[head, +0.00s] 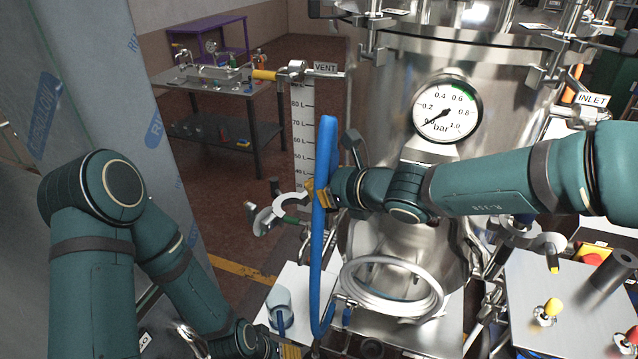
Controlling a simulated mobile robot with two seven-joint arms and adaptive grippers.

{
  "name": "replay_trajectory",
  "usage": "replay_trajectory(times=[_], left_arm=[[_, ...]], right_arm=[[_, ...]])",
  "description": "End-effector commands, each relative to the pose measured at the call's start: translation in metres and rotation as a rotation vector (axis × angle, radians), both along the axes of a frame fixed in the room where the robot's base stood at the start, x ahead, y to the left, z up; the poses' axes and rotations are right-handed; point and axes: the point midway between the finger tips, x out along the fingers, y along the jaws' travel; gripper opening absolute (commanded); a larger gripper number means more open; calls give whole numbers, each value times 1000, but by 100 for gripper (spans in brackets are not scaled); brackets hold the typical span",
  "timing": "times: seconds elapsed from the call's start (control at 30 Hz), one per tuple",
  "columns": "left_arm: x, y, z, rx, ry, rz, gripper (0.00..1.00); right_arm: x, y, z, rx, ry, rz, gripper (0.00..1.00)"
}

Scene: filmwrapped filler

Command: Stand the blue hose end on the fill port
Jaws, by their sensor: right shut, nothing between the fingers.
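The blue hose (318,250) stands nearly upright in front of the steel vessel, with its free end (328,122) at the top. Low down it bends sharply near the bottom of the view. My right gripper (322,194) reaches in from the right; its yellow fingertips are shut at the hose's mid-height, overlapping it in the picture, with nothing held between them. My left gripper (290,350) is at the bottom edge, close to the hose's lower bend and partly cut off; its jaw opening is unclear. I cannot pick out a fill port with certainty.
A clear cup (279,303) stands low left of the hose. A clamp (272,215) juts out nearby. A control box (530,300) is at right, a work table (205,78) behind.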

Motion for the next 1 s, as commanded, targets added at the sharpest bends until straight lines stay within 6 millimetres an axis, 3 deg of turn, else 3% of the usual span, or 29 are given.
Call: replay_trajectory(times=[0.6, 0.73, 1.0], left_arm=[[0, 0, -3, 0, 0, 0, 60], [0, 0, -2, 0, 0, 0, 60], [0, 0, -2, 0, 0, 0, 60]], right_arm=[[0, 0, -1, 1, -2, 1, 0], [0, 0, -1, 1, -1, 0, 41], [0, 0, -2, 0, 0, 0, 41]])
